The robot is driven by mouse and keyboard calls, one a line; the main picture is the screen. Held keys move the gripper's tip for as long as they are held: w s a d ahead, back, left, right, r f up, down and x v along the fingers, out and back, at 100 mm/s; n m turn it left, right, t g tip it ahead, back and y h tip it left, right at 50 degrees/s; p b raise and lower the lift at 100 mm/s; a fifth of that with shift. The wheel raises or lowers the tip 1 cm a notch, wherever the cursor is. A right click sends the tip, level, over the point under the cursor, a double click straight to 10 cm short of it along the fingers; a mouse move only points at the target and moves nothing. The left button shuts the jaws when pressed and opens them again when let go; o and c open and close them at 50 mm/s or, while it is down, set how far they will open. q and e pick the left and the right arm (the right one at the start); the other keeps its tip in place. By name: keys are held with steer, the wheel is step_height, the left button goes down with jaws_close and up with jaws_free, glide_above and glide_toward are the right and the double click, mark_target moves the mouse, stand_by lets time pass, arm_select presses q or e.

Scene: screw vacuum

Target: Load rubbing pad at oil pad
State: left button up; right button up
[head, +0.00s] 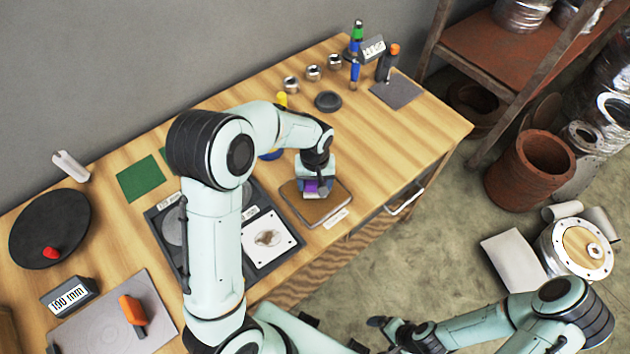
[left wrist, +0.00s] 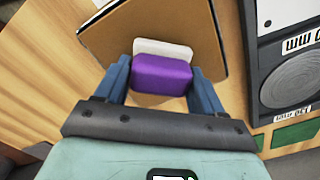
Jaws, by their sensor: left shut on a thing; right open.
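My left gripper (head: 318,190) is shut on the rubbing pad, a purple block with a white layer. The rubbing pad (left wrist: 162,74) sits between the two blue fingers in the left wrist view, and a sliver of purple shows in the head view (head: 311,186). The brown oil pad (head: 316,209) lies in a dark shallow tray near the table's front edge. The gripper is over it; I cannot tell whether the rubbing pad touches it. The oil pad also fills the top of the left wrist view (left wrist: 205,20). My right gripper (head: 377,335) is open, low over the floor, away from the table.
Left of the oil pad is a dark tray (head: 166,208) with a white plate (head: 268,238). A green mat (head: 141,179), black disc (head: 48,228) and orange-handled tool (head: 133,311) lie further left. A round black puck (head: 327,101) and small metal cups (head: 313,73) stand behind.

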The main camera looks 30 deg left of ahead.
mark_target(315, 182)
arm_select(q)
steer(key=shift+f+b, duration=0.3)
steer(key=shift+f, duration=0.15)
arm_select(e)
steer(key=shift+s+f, duration=0.3)
steer(key=shift+f, duration=0.05)
stand_by(1.0)
arm_select(q)
steer(key=shift+r+p, duration=0.7)
steer(key=shift+r, duration=0.85)
steer(key=shift+r+p, duration=0.75)
steer(key=shift+r, duration=1.35)
arm_select(e)
steer(key=w+r, duration=0.3)
steer(key=shift+w+r, duration=0.4)
arm_select(q)
steer(key=shift+f, duration=0.1)
arm_select(e)
steer(key=shift+s, duration=0.1)
